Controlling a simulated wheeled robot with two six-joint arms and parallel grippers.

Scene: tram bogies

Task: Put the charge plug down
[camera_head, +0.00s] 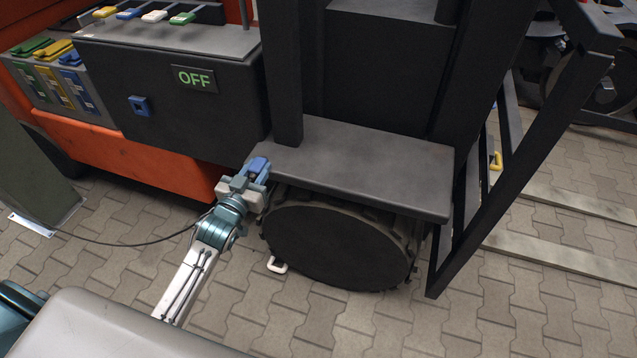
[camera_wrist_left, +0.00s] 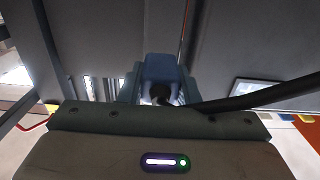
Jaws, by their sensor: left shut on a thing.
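The charge plug (camera_head: 258,166) is blue with a dark middle. My left gripper (camera_head: 246,180) is shut on it and holds it at the left end of a dark grey flat ledge (camera_head: 360,170). I cannot tell whether the plug touches the ledge. In the left wrist view the blue plug (camera_wrist_left: 161,75) sits between the fingers, and a black cable runs from it to the right. My right gripper is not in view.
A dark box with an OFF sign (camera_head: 194,79) and a blue socket (camera_head: 140,105) stands on the orange vehicle (camera_head: 150,155). A round dark wheel (camera_head: 335,247) is below the ledge. A slanted black frame (camera_head: 520,160) rises at the right. Paved floor lies in front.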

